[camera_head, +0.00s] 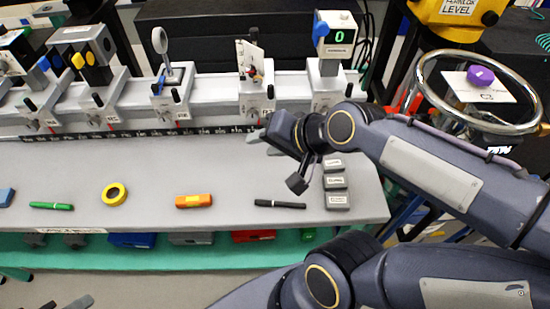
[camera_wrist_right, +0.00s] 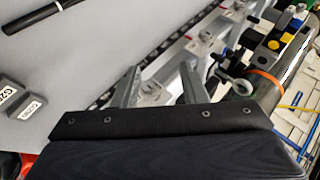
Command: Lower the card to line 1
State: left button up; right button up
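The white card (camera_head: 248,57) stands upright on a post in a grey carrier (camera_head: 257,97) on the rail, with dark marks and a red spot low on it. Its lines are too small to read. The carrier has a small black-tipped knob at its front. My right gripper (camera_head: 262,138) is just in front of this carrier, low at the rail's front edge. In the right wrist view its two fingers (camera_wrist_right: 160,72) are apart with nothing held between them. A grey tip of my left gripper (camera_head: 75,302) shows at the bottom left edge; its opening is unclear.
Other carriers hold a round optic (camera_head: 161,42) and a blue-topped detector (camera_head: 334,35) reading 0. A pen (camera_head: 280,204), orange block (camera_head: 194,201), yellow tape roll (camera_head: 114,195) and grey labelled blocks (camera_head: 337,200) lie on the bench. A handwheel (camera_head: 422,75) stands at right.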

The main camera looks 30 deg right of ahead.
jog(key=shift+s+a+f+n+g, duration=0.15)
jog(key=shift+s+f+n+g, duration=0.3)
jog(key=shift+s+n, duration=0.4)
jog(key=shift+s+a+f+n+g, duration=0.1)
jog(key=shift+s+f+n+g, duration=0.25)
jog(key=shift+s+f+n, duration=0.35)
jog(key=shift+s+r, duration=0.1)
jog(key=shift+r, duration=0.05)
jog(key=s+n, duration=0.1)
jog(key=s+f+n+g, duration=0.1)
jog(key=s+n, duration=0.1)
jog(key=s+f+n, duration=0.1)
jog(key=s, duration=0.1)
jog(key=shift+a+f+g, duration=0.25)
jog(key=shift+g, duration=0.15)
dwell(1.1)
